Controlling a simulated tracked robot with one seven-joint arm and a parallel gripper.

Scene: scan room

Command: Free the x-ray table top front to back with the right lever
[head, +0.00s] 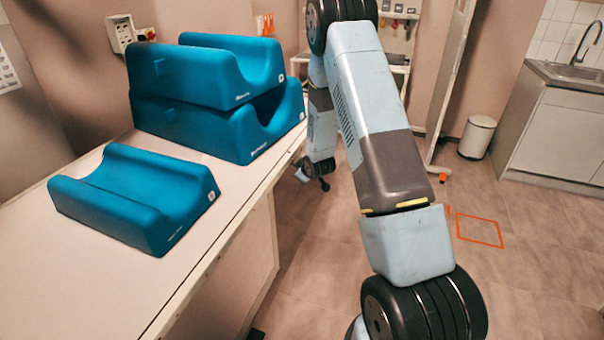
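The x-ray table top (70,275) is a long pale slab running from the lower left to the middle of the head view. My arm stands to its right and reaches over and down to the table's right edge near the far end. My gripper (304,173) is small in the view, beside that edge and a little below the top. Its fingers are too small and partly hidden to show whether they are open or shut. A small dark rod with a knob (325,185) shows just by the gripper; I cannot tell whether it is a lever. No other lever is clearly visible.
Two stacked blue cushions (215,100) and a single blue cushion (135,195) lie on the table top. A white bin (477,136) and a sink cabinet (550,125) stand at the back right. An orange floor outline (480,230) lies on clear floor at right.

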